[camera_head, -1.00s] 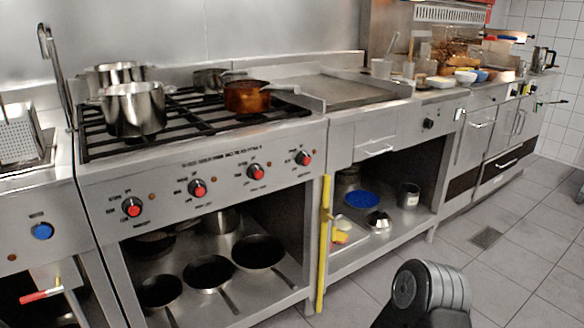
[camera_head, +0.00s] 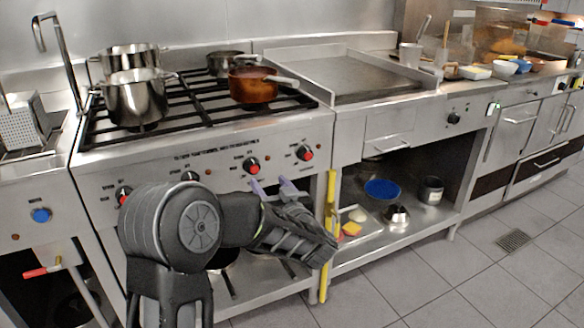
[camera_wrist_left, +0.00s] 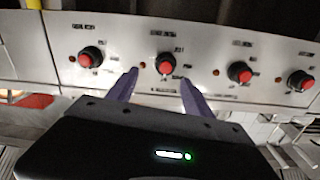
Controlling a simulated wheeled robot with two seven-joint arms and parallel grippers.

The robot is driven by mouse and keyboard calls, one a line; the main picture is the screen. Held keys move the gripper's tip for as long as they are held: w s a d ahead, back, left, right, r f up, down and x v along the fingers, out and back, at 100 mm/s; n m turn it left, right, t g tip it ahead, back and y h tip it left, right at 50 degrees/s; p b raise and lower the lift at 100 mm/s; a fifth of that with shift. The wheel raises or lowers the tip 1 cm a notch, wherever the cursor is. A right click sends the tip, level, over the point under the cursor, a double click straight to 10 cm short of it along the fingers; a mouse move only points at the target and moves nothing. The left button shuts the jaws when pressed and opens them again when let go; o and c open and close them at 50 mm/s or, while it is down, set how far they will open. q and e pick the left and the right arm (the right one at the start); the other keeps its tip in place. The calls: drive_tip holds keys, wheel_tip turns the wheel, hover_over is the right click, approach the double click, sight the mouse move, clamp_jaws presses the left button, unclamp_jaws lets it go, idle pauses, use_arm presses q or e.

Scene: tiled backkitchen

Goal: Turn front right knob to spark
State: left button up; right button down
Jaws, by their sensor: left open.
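The stove front has a row of red-faced knobs; their labels are too small to read. The rightmost knob (camera_head: 304,152) and the knob second from the right (camera_head: 251,165) show clearly; the two further left are partly behind my arm. My left gripper (camera_head: 268,180) is open and empty, its purple fingers pointing at the panel just below these two knobs. In the left wrist view, where the row runs reversed, the fingers (camera_wrist_left: 159,76) stand either side of the second-from-right knob (camera_wrist_left: 166,62), seemingly short of it. The rightmost knob (camera_wrist_left: 90,57) lies left of them.
Steel pots (camera_head: 137,97) and a copper pan (camera_head: 252,85) stand on the burners above. A yellow post (camera_head: 329,215) stands at the stove's right edge, close to my left wrist. Pans sit on the shelf below. The floor to the right is clear.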

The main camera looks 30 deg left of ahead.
sight(255, 169)
use_arm(q)
drive_tip(key=shift+s+a+r+m+y, duration=0.2)
drive_tip(key=shift+s+a+m+y, duration=0.1)
drive_tip(key=shift+s, duration=0.05)
drive_tip(key=shift+b+x, duration=0.55)
drive_tip(key=shift+x, duration=3.4)
drive_tip(key=shift+f, duration=0.15)
drive_tip(key=shift+c, duration=0.3)
clamp_jaws()
